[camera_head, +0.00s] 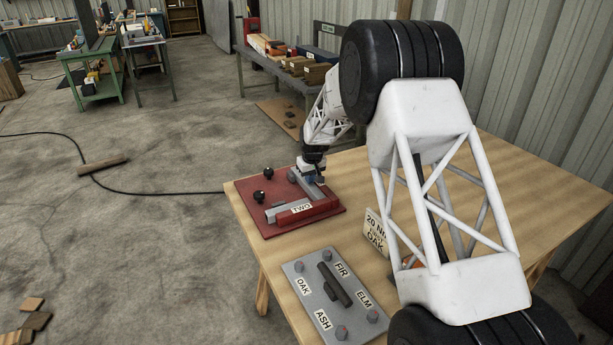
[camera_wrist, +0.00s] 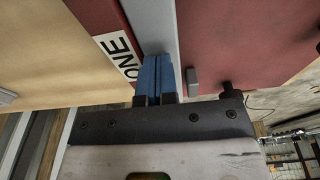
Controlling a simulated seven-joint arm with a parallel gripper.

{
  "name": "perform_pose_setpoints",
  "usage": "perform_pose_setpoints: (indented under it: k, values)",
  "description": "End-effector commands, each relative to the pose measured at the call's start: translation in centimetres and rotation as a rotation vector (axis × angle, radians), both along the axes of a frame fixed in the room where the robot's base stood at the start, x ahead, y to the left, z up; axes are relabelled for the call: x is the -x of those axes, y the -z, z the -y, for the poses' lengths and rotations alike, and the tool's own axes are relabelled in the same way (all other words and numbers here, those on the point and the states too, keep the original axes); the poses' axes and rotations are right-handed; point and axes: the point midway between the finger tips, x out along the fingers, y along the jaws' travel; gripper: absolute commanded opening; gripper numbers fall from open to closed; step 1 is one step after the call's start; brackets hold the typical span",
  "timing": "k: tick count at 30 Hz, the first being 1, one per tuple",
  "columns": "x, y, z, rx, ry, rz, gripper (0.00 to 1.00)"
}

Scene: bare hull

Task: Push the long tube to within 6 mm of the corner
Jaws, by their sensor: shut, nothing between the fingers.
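A red board (camera_head: 262,228) on the wooden table carries two low red walls that meet near its right side. One wall bears the label TWO (camera_head: 301,208); the other bears the label ONE (camera_wrist: 118,55) in the wrist view. A grey bar (camera_head: 284,206) lies beside the TWO wall. A second grey bar (camera_head: 313,187), which also shows in the wrist view (camera_wrist: 151,25), runs along the ONE wall. I cannot tell which is the long tube. My gripper (camera_head: 309,176) is shut and empty, its blue fingertips (camera_wrist: 157,62) at the second bar; contact is unclear.
Two black knobs (camera_head: 263,184) stand on the board's left part. A grey panel (camera_head: 318,262) with a dark handle and labels FIR, OAK, ELM and ASH lies in front. A sign (camera_head: 375,229) stands to the right, partly behind my arm. Bare table surrounds the board's right side.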

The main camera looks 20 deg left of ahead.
Motion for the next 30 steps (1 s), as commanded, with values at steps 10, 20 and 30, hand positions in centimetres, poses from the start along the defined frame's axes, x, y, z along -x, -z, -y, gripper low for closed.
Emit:
perform_pose_setpoints:
  k: [10, 20, 30]
  values:
    - [0.6, 0.5, 0.5, 0.012, 0.001, -0.023, 0.00]
    - [0.4, -0.5, 0.3, 0.007, 0.000, -0.013, 0.00]
    - [0.9, -0.9, 0.8, 0.010, 0.001, -0.017, 0.00]
